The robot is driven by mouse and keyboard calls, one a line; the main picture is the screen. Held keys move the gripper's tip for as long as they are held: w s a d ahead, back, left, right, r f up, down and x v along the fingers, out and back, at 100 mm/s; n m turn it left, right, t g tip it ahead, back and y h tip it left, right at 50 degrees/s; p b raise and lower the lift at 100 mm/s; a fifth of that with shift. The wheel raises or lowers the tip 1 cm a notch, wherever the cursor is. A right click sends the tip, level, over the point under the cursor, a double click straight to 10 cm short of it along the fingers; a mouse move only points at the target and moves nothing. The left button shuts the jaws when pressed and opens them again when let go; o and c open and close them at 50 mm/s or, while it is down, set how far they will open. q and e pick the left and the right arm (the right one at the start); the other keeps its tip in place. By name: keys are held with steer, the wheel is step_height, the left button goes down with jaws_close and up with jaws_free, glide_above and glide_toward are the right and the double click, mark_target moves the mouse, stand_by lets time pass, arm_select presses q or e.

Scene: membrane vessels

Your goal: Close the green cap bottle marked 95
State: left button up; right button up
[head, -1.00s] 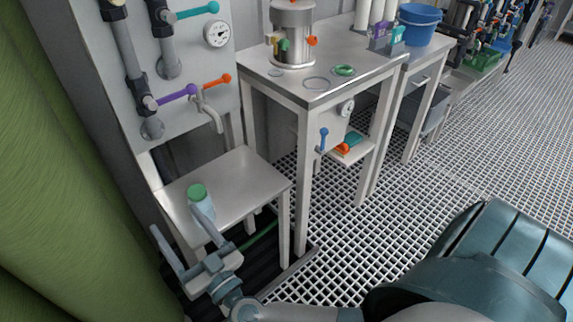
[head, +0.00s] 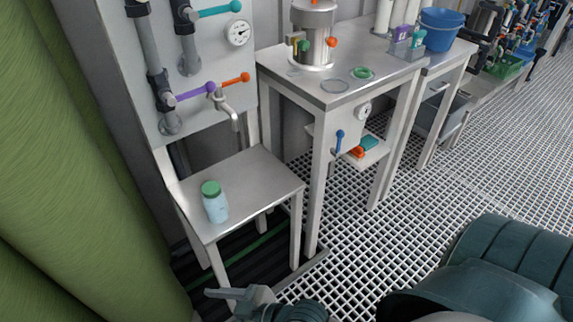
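A small pale-blue bottle (head: 216,208) stands on the low metal table at the left. A green cap (head: 210,188) sits on top of its neck; how tightly it is seated cannot be told. No number on the bottle is readable. My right gripper (head: 232,292) is at the bottom edge, below and in front of the low table, apart from the bottle. Part of it is cut off by the frame, and the gap between its fingers is not clear. My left gripper is not in view.
The low table (head: 258,180) is otherwise bare. Above it a wall panel carries pipes and a tap (head: 228,107). A green curtain (head: 80,200) hangs left.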

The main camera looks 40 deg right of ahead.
steer(key=s+d+f+m+g+h, duration=0.4)
steer(key=s+d+f+h, duration=0.3)
steer(key=s+d+f, duration=0.4)
steer(key=d+g, duration=0.1)
steer(key=d, duration=0.3)
steer(key=shift+s+d+f+m+g, duration=0.2)
steer(key=shift+s+m+g, duration=0.1)
steer(key=shift+s+m, duration=0.1)
arm_select(q)
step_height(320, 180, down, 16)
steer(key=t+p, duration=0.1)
steer(key=p, duration=1.1)
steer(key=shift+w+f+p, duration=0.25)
steer(key=shift+p, duration=0.15)
arm_select(e)
step_height(320, 180, down, 17)
steer(key=t, duration=0.1)
steer(key=shift+r, duration=0.2)
